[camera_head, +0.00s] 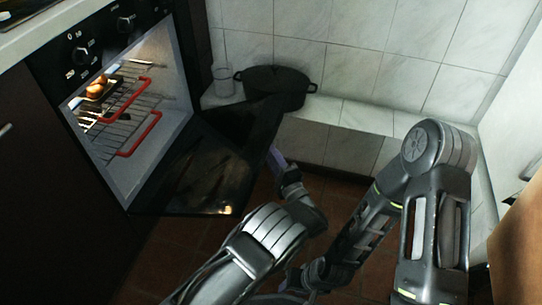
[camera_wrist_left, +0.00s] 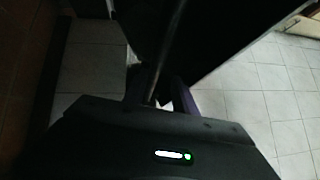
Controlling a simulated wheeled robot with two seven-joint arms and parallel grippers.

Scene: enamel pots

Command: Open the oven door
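The oven door (camera_head: 200,175) is swung far down on the oven (camera_head: 125,110), so the lit inside shows. Its dark glass panel reaches out to the right in the head view. My left gripper (camera_head: 279,160) is at the door's outer right edge. In the left wrist view, its fingers (camera_wrist_left: 160,95) stand apart on either side of a thin dark bar, which looks like the door handle (camera_wrist_left: 170,45). A light gap shows between the bar and the right finger. My right gripper (camera_head: 292,285) is low in the head view, partly behind my left arm; its fingers are not clear.
Inside the oven are wire racks with red front edges (camera_head: 140,133) and a small tray of food (camera_head: 98,88). A black lidded pot (camera_head: 275,88) and a glass jar (camera_head: 223,80) stand on the tiled ledge (camera_head: 365,118). A wooden surface (camera_head: 518,245) is at the right.

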